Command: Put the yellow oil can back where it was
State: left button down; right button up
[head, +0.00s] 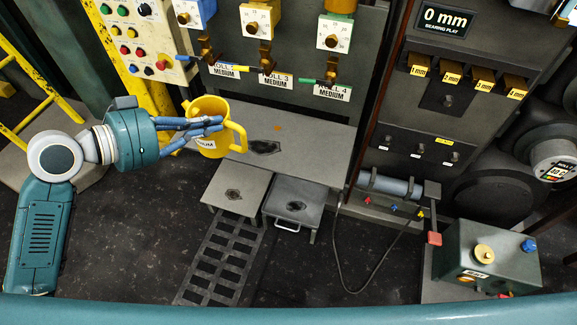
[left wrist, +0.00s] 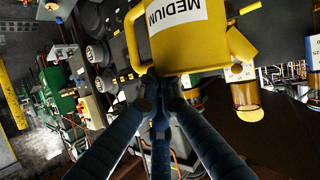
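The yellow oil can (head: 211,109) is off the floor at the left end of the grey bench in the head view. Its white label shows in part. My left gripper (head: 220,123) has its blue fingers across the can. In the left wrist view the can (left wrist: 185,48) fills the upper middle, its label reading MEDIUM upside down. The left gripper's fingers (left wrist: 158,84) come close together at the can's edge, near the loop on its left; the exact contact is hard to see. My right gripper is not in view.
The grey bench (head: 310,150) has a dark stain on its top. Two lower stands, left (head: 250,183) and right (head: 312,200), also bear dark stains. Valves and MEDIUM labels (head: 276,80) are on the panel behind. A blue container (head: 193,12) is at the top left.

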pick_arm(q)
jog(key=w+d+f+n+t+y+b, duration=0.1)
jog(key=w+d+f+b, duration=0.2)
jog(key=w+d+b, duration=0.55)
jog(key=w+d+f+n+b, duration=0.1)
jog(key=w+d+f+b, duration=0.3)
jog(key=w+d+b, duration=0.45)
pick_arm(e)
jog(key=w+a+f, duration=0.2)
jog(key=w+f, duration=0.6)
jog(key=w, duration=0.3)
pick_arm(q)
notch_tip(320, 180, down, 19)
jog(key=w+a+b, duration=0.1)
jog(key=b, duration=0.3)
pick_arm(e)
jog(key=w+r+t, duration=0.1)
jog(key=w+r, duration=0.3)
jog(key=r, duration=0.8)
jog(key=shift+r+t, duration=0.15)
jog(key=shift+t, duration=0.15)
pick_arm(q)
jog(key=shift+w+f, duration=0.1)
jog(key=shift+f, duration=0.05)
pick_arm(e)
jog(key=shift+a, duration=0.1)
